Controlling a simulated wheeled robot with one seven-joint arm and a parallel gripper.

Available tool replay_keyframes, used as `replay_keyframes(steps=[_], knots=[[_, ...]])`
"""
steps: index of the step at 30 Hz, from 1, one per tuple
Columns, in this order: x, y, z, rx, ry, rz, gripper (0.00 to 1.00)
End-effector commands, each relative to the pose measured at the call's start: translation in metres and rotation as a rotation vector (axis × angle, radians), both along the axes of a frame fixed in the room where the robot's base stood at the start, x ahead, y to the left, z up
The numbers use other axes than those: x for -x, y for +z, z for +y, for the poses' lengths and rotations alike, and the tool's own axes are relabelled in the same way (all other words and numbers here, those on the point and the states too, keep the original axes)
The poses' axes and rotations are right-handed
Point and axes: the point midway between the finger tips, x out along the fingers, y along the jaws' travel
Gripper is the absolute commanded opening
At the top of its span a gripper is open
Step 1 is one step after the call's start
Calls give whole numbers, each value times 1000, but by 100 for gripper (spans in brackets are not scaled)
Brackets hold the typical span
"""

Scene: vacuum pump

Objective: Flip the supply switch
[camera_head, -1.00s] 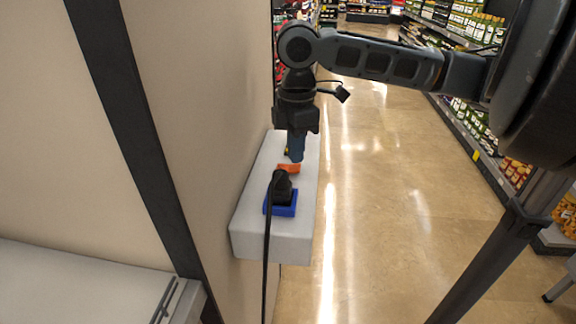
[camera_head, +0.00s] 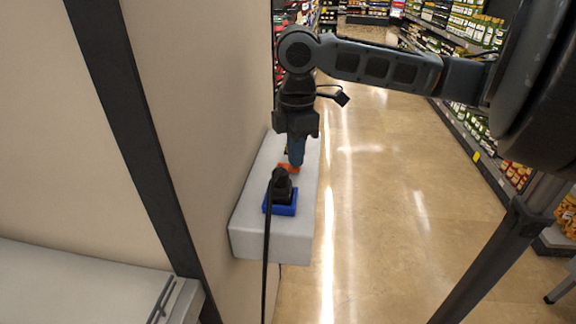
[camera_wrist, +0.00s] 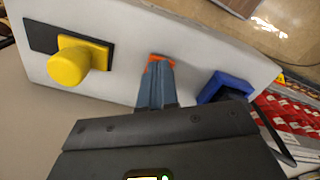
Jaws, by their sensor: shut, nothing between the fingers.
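The orange part (camera_head: 283,168), which looks like the switch, sits on the light grey box (camera_head: 262,232) between a blue socket and a yellow knob. My gripper (camera_head: 296,164) points down at it with its blue fingers shut and empty. In the wrist view the fingertips (camera_wrist: 157,72) overlap the orange part (camera_wrist: 158,58) and hide most of it. I cannot tell whether they touch it, or which way the switch is set.
A black plug (camera_head: 281,185) stands in the blue socket (camera_head: 284,210), with a cable hanging down. The yellow knob (camera_wrist: 68,66) is on a black plate (camera_wrist: 41,36). A beige wall (camera_head: 205,130) rises left of the box. The aisle floor (camera_head: 375,220) lies open right.

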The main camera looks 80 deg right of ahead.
Motion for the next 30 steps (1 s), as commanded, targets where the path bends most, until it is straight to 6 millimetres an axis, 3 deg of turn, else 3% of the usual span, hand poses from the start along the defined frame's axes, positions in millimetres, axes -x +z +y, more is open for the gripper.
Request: replay_keyframes(steps=[17, 30], knots=[[0, -5, 0, -1, 0, 1, 0], [0, 25, 0, -1, 0, -1, 0]])
